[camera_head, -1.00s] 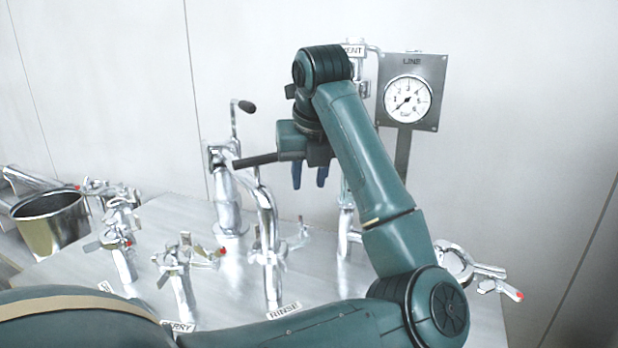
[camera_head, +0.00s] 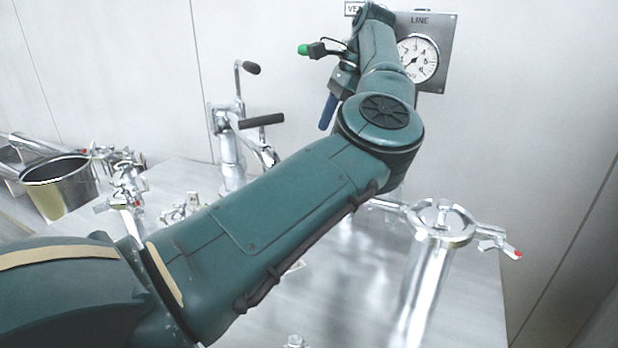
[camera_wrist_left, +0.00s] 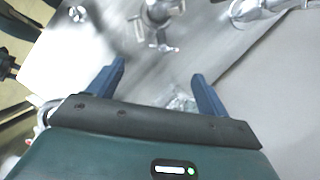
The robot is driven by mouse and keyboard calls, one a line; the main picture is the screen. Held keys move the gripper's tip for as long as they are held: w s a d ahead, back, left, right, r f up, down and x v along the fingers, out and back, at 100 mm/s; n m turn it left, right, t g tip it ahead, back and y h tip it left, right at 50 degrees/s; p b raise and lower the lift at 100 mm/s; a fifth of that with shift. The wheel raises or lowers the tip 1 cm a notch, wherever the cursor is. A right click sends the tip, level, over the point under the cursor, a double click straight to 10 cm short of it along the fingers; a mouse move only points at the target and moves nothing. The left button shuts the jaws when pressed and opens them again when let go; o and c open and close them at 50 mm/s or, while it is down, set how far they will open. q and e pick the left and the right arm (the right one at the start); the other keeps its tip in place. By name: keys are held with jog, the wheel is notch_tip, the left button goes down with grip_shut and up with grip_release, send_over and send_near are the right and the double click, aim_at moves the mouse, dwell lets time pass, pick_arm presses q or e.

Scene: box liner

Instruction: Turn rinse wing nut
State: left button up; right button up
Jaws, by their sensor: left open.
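The rinse post, its label and its wing nut are hidden behind my left arm in the head view. My left gripper (camera_head: 326,126) hangs high in front of the back wall, left of the gauge, with a blue finger pointing down. In the left wrist view my left gripper (camera_wrist_left: 158,70) is open, with nothing between its fingers. Beyond the fingertips there is a blurred metal clamp with a wing-shaped part (camera_wrist_left: 163,46), apart from them. I cannot tell if it is the rinse one. My right gripper is not in view.
A ring-clamped pipe (camera_head: 428,275) with a red-tipped handle (camera_head: 514,254) stands at right. A lever-handled fitting (camera_head: 230,145) stands at back left. Clamped pipes (camera_head: 127,190) and a metal bucket (camera_head: 57,187) are at left. The LINE gauge (camera_head: 418,60) is behind my arm.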

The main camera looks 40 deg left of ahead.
pick_arm(q)
jog(key=shift+n, duration=0.4)
jog(key=b+x, duration=0.1)
jog(key=x, duration=0.3)
jog(key=b+x, duration=0.1)
jog(key=x, duration=0.3)
jog(key=w+x, duration=0.1)
jog(key=x, duration=0.3)
jog(key=shift+a+f+b, duration=0.3)
jog(key=shift+f+b, duration=0.1)
jog(key=shift+f, duration=0.1)
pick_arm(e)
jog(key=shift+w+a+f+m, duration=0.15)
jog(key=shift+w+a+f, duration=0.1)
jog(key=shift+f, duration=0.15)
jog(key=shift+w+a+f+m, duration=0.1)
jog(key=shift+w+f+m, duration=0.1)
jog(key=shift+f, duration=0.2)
pick_arm(q)
jog(key=c, duration=1)
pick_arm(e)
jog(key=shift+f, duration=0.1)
